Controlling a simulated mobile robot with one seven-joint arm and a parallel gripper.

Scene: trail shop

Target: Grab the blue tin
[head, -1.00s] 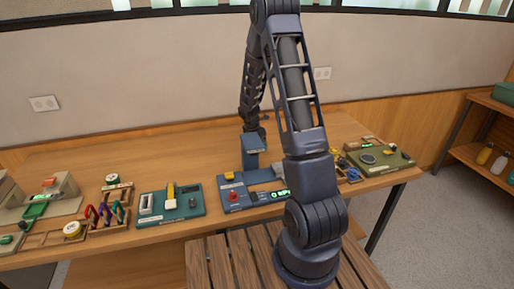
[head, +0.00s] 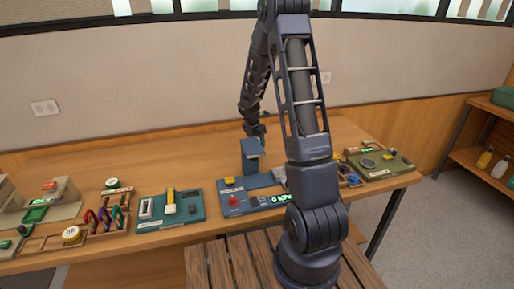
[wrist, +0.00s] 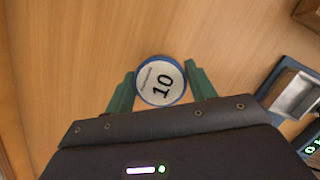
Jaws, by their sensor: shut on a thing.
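The blue tin (wrist: 161,81) is round with a blue rim and a white top marked 10. In the wrist view it sits between the two green fingers of my gripper (wrist: 162,88), which is shut on it. Bare wood lies around it. In the head view my gripper (head: 260,134) is over the back part of the table, behind the upright blue block of a device. The tin is hidden there. I cannot tell whether the tin still touches the table.
The blue device (head: 232,198) with a red button and green display stands in front of my gripper. A teal board (head: 180,218) and a carabiner rack (head: 108,222) are to the left, an olive board (head: 385,170) to the right. The back of the table is mostly clear.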

